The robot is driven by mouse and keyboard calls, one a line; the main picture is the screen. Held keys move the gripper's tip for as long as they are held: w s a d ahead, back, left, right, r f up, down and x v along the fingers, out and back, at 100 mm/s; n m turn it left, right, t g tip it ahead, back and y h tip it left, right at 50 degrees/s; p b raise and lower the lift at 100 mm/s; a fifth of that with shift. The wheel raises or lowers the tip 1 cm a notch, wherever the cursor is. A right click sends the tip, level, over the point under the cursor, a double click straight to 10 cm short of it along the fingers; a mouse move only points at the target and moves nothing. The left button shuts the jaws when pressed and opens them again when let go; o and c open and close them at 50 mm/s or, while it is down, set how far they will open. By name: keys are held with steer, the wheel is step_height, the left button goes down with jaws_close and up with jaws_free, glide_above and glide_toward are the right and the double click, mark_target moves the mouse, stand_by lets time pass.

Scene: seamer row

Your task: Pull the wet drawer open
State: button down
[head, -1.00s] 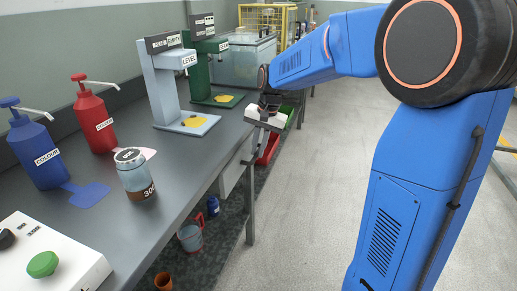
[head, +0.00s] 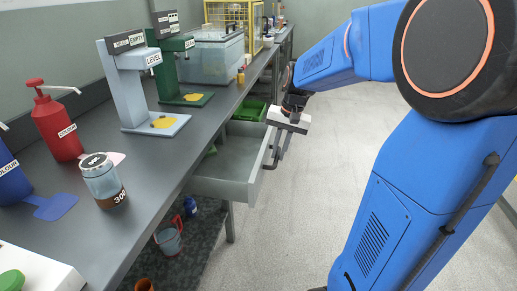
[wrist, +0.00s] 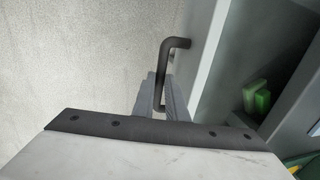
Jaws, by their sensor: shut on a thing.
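A grey drawer (head: 222,188) stands pulled out from under the bench, its inside showing; no label on it can be read. Its dark bar handle (head: 274,160) is on the front panel. My gripper (head: 281,128) is at the handle. In the wrist view, my gripper (wrist: 160,98) has its fingers on either side of the handle (wrist: 166,62), shut on it. The drawer front (wrist: 203,62) is just right of the fingers.
The dark bench top (head: 165,165) carries a jar (head: 101,182), a red pump bottle (head: 58,128), a pale blue stand (head: 132,90) and a green stand (head: 172,70). A green bin (head: 247,107) is beyond the drawer. The floor (head: 300,210) in front of it is clear.

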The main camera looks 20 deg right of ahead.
steer(key=s+d, duration=0.4)
steer(key=d, duration=0.2)
steer(key=shift+s, duration=0.1)
steer(key=c, duration=1.8)
jaws_free()
steer(key=shift+a, duration=0.1)
steer(key=shift+o, duration=0.2)
steer(key=shift+r, duration=0.1)
step_height(320, 180, up, 17)
steer(key=s+d, duration=0.2)
steer(key=shift+d, duration=0.4)
steer(key=s+a+f+n+t+h, duration=0.1)
steer(key=s+a+f+n+t, duration=0.2)
steer(key=s+a+f+n, duration=0.4)
steer(key=s+a+f, duration=0.8)
steer(key=s+f, duration=0.1)
steer(key=s, duration=0.1)
steer(key=shift+s+a+t+h, duration=0.25)
steer(key=shift+a+t+h, duration=0.05)
steer(key=shift+h, duration=0.1)
